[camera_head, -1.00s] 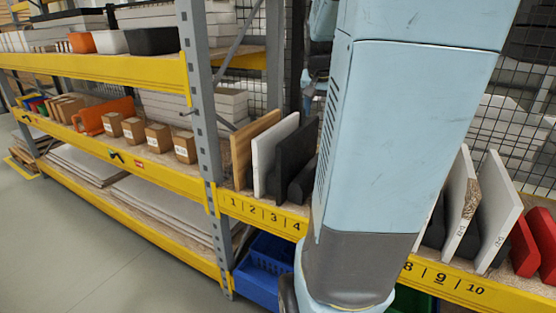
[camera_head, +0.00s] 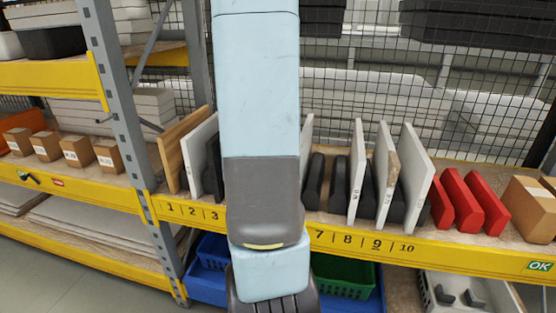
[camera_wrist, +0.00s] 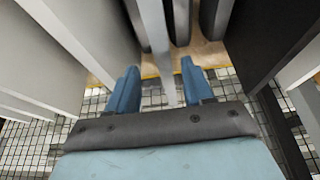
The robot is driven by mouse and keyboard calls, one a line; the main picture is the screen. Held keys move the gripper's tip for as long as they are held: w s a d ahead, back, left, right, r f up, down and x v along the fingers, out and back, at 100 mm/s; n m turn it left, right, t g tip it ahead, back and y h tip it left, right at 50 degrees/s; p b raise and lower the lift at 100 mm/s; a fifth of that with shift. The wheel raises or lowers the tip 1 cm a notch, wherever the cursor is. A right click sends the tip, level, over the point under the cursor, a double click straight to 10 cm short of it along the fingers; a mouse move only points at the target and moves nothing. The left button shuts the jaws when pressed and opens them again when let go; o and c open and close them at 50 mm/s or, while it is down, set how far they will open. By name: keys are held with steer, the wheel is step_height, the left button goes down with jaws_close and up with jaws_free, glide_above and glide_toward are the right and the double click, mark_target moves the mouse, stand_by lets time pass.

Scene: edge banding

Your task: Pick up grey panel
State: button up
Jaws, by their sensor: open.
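My gripper (camera_wrist: 160,68) shows in the wrist view with its two blue fingers apart. A thin light grey panel (camera_wrist: 157,35), seen nearly edge-on, runs down the picture between the fingers. I see no finger touching it, and I cannot tell its depth exactly. In the head view, my arm hides the gripper and the middle slots. Light grey panels stand upright on the shelf there: one near number 2 (camera_head: 199,147), and others right of my arm (camera_head: 357,170), (camera_head: 415,175). One panel (camera_head: 387,170) has a bare brown patch on its edge.
In the wrist view a broad light grey panel (camera_wrist: 55,50) stands left and a dark panel (camera_wrist: 265,40) right, leaving narrow room. In the head view, red blocks (camera_head: 468,200), cardboard boxes (camera_head: 528,208) and a grey rack post (camera_head: 122,100) flank the row; blue and green bins (camera_head: 345,275) sit below.

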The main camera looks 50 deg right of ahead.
steer(key=shift+x, duration=2.9)
steer(key=shift+w+r, duration=0.1)
steer(key=shift+w, duration=0.05)
steer(key=shift+c, duration=0.5)
jaws_close()
